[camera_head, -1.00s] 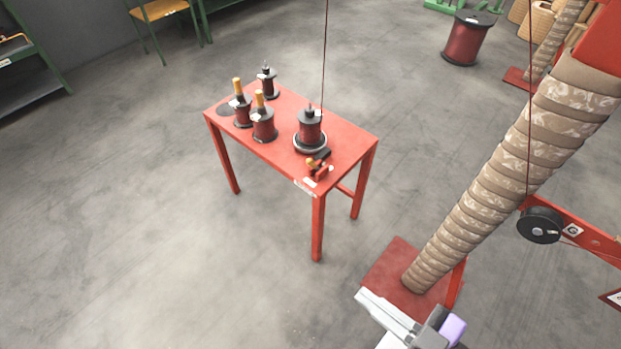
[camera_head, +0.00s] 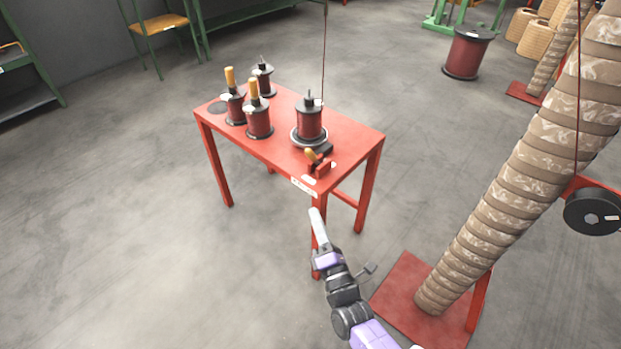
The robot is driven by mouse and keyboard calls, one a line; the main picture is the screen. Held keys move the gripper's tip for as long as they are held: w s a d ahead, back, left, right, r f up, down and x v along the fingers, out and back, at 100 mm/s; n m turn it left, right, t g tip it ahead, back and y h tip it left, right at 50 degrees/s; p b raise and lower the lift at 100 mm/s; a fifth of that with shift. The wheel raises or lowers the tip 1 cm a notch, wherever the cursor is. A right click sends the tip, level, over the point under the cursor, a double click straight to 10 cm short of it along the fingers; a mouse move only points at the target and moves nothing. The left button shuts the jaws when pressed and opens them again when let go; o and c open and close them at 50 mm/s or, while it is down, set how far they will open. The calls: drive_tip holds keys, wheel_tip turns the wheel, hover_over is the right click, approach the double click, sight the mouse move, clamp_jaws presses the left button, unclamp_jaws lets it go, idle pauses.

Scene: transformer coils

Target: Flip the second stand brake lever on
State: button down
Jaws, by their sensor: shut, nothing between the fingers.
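A red table (camera_head: 352,128) stands ahead, and a small brake lever (camera_head: 312,156) with a tan knob sits on a red bracket at its near right corner. A dark red spool (camera_head: 309,122) stands upright on a round grey base just behind the lever. A thin wire runs up from beside this spool. My gripper (camera_head: 318,214) is shut and empty. It is in front of the table's near right corner, below and apart from the lever in the picture. It hides part of the near table leg.
Several more spools stand on the table, two of them with tan handles (camera_head: 253,90). A large wrapped column (camera_head: 500,195) leans up on a red base plate (camera_head: 398,283) at the right, with a black reel (camera_head: 594,211) beside it. The floor left of the table is clear.

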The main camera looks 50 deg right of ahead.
sight(313, 159)
drive_tip(key=shift+w+d, duration=0.1)
drive_tip(key=shift+d, duration=0.1)
drive_tip(key=shift+w, duration=0.1)
drive_tip(key=s+d+r+b+x, duration=0.1)
drive_tip(key=d+x, duration=0.1)
drive_tip(key=x, duration=1)
drive_tip(key=shift+d+r, duration=0.2)
drive_tip(key=shift+r, duration=0.1)
drive_tip(key=shift+d+r+p, duration=0.1)
drive_tip(key=shift+r+p, duration=0.05)
drive_tip(key=shift+p, duration=0.45)
